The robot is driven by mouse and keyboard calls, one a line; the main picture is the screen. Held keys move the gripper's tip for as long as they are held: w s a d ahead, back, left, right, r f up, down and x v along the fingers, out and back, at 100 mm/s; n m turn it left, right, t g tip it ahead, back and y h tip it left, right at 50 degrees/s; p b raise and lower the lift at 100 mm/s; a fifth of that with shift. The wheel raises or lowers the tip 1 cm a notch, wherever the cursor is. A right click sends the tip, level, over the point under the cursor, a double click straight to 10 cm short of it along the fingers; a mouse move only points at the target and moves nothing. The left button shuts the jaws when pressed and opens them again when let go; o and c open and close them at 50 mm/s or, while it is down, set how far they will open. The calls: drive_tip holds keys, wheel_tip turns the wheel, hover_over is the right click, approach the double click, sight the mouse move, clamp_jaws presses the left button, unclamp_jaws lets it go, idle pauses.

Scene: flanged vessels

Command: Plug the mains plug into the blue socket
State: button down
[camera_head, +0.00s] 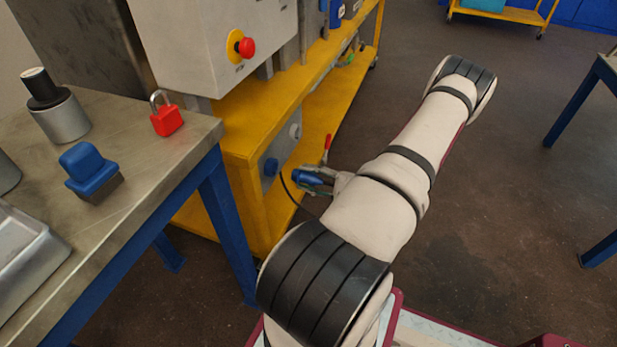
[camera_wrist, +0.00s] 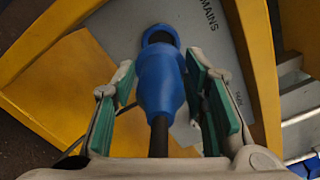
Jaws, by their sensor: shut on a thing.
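The mains plug (camera_wrist: 161,85) is blue with a dark cable at its back. My gripper (camera_head: 306,178) is shut on it, with green pads on either side; the gripper also shows in the wrist view (camera_wrist: 165,95). The blue socket (camera_head: 270,167) sits on a grey plate on the side of the yellow bench. In the wrist view, the blue socket (camera_wrist: 158,34) with its dark opening shows just beyond the plug's front, which overlaps its lower edge. In the head view a gap shows between plug and socket. The plug's front face is hidden.
The grey plate (camera_wrist: 205,25) reads MAINS. A steel table (camera_head: 150,150) with a red padlock (camera_head: 167,119) stands left.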

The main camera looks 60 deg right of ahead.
sight(293, 174)
drive_tip(key=shift+w, duration=0.15)
drive_tip(key=shift+w+a, duration=0.1)
drive_tip(key=shift+w, duration=2.25)
drive_tip(key=shift+w, duration=0.65)
drive_tip(key=shift+w+a, duration=0.1)
drive_tip(key=shift+w, duration=0.25)
drive_tip(key=shift+w, duration=0.3)
drive_tip(key=c, duration=0.9)
unclamp_jaws()
drive_tip(key=s, duration=0.8)
drive_tip(key=s+d, duration=0.1)
drive_tip(key=s, duration=0.3)
